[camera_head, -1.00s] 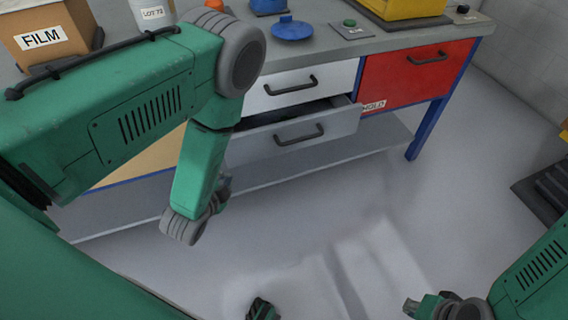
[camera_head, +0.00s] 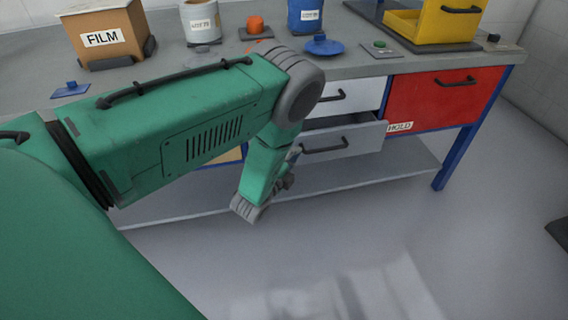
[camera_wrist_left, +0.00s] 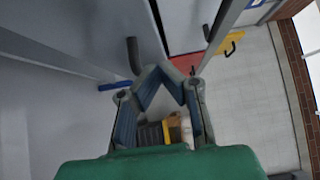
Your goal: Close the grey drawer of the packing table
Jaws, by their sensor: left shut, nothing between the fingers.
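The grey drawer (camera_head: 358,139) of the packing table shows in the head view, standing out from under the white drawer, with a dark strip of its inside visible above its front. Its dark handle (camera_head: 325,147) shows on the front. My left gripper (camera_head: 287,182) is below and left of that handle, partly hidden by my green arm. In the left wrist view my left gripper (camera_wrist_left: 160,72) is shut and empty, its fingertips together. A dark handle (camera_wrist_left: 133,55) on a grey panel is close by the left finger. Contact cannot be told. My right gripper is out of view.
A red drawer (camera_head: 445,98) is shut to the right, above a blue table leg (camera_head: 455,158). The tabletop holds a FILM box (camera_head: 104,40), a white pot (camera_head: 201,22), a blue lidded piece (camera_head: 323,45) and a yellow bin (camera_head: 447,20). The floor in front is clear.

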